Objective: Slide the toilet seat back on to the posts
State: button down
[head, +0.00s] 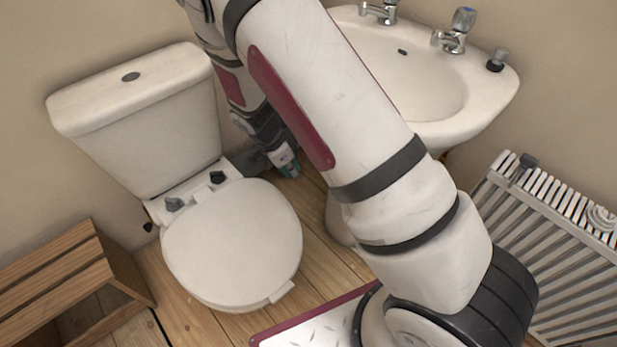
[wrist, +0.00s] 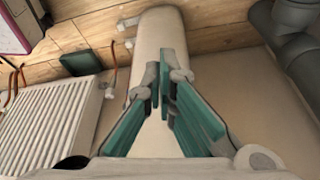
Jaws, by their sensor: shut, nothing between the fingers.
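The white toilet seat with its lid down (head: 232,245) lies on the bowl in the head view. Two dark posts or hinge fittings, one on the left (head: 174,204) and one on the right (head: 217,177), stand at its rear edge, in front of the cistern (head: 135,115). I cannot tell how the seat's hinges sit on them. My gripper (head: 288,168) is low to the right of the toilet, apart from the seat, partly behind my arm. In the wrist view its teal fingers (wrist: 163,88) are shut and empty, in front of a white pedestal (wrist: 157,45). The seat is not in the wrist view.
A basin (head: 430,85) with taps is at the upper right, its pedestal (head: 340,222) beside my arm. A radiator (head: 560,245) stands at right. A wooden crate (head: 60,275) is left of the toilet. A grey pipe (wrist: 285,30) shows in the wrist view.

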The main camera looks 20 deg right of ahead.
aim_at(284, 198)
notch_tip(284, 198, down, 9)
jog(key=b, duration=0.4)
jog(key=shift+a, duration=0.35)
jog(key=shift+f, duration=0.1)
jog(key=shift+s+a+b, duration=0.1)
jog(key=shift+a+b, duration=0.35)
jog(key=shift+a, duration=0.65)
